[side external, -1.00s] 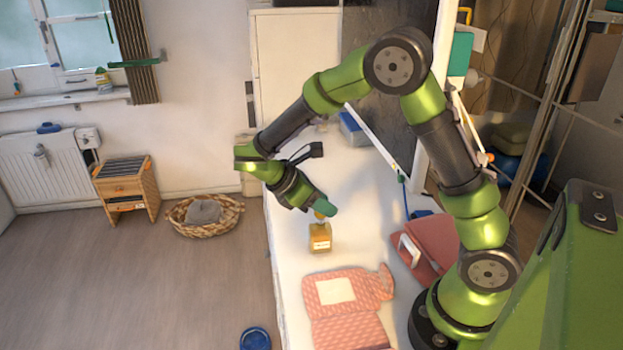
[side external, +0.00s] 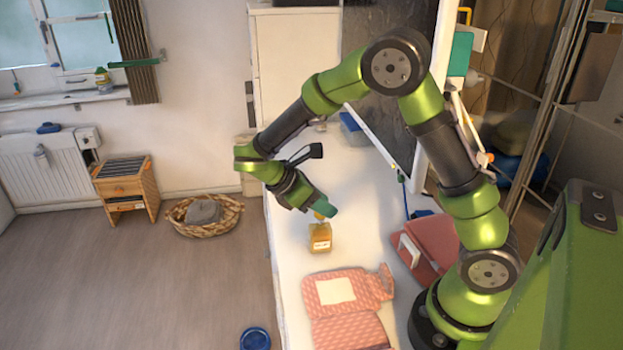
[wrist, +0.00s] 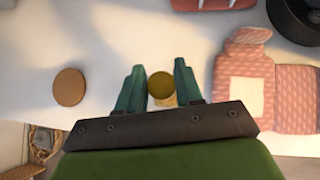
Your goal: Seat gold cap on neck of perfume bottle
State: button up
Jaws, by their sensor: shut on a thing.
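The perfume bottle (side external: 320,238), amber with a pale label, stands upright on the white top. The gold cap (wrist: 161,85) is between the two teal fingers of my gripper (wrist: 160,88), and my gripper is shut on it. In the side view my gripper (side external: 325,209) is tilted and just above the bottle, with a bit of gold showing at its tip. In the wrist view the cap hides most of what lies beneath it; a yellowish part shows below its edge. I cannot tell whether the cap touches the neck.
A pink patterned hot-water bottle (side external: 340,293) lies in front of the bottle. A red-pink case (side external: 432,243) lies to the right. A brown round disc (wrist: 69,87) lies left of the fingers in the wrist view. A blue box (side external: 353,129) is at the back.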

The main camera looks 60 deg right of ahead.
jog(key=shift+f, duration=1.65)
dwell(0.6)
dwell(0.4)
jog(key=o, duration=1.2)
jog(key=shift+c, duration=0.2)
jog(key=v, duration=1.7)
jog(key=shift+d+m, duration=0.15)
jog(key=shift+m, duration=0.15)
